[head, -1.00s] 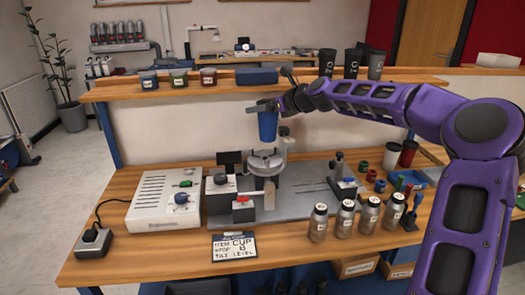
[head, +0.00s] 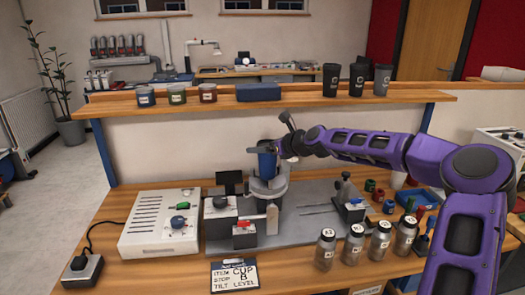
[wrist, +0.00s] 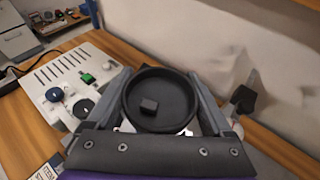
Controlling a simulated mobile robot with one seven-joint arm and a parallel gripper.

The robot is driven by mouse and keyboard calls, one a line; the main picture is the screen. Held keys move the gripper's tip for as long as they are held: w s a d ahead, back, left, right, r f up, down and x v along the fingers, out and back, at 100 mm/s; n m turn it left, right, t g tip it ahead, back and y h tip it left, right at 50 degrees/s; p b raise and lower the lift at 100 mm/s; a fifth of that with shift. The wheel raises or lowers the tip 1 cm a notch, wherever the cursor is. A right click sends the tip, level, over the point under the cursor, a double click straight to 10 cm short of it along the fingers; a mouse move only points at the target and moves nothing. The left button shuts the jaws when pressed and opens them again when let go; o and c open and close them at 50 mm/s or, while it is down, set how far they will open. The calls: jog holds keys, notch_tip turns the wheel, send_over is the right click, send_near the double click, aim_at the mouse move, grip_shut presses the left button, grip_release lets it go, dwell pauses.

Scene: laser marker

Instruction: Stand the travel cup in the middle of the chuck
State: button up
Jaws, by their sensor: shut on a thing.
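The blue travel cup (head: 267,166) is upright in my gripper (head: 268,148). Its lower end is at the grey round chuck (head: 268,192) of the laser marker, and the chuck's jaws hide its base. I cannot tell whether the base touches the chuck. In the wrist view the cup's round dark lid (wrist: 160,112), with a small raised block on it, sits between my two fingers, which close on it from both sides.
A white control box (head: 160,222) stands left of the chuck. Several steel bottles (head: 353,243) stand at the front right. A wooden shelf (head: 220,107) with cups runs behind.

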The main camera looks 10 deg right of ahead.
jog(key=shift+f, duration=0.35)
jog(key=shift+f, duration=0.1)
jog(key=o, duration=0.6)
jog(key=shift+s, duration=0.1)
jog(key=v, duration=1.2)
jog(key=shift+a, duration=0.1)
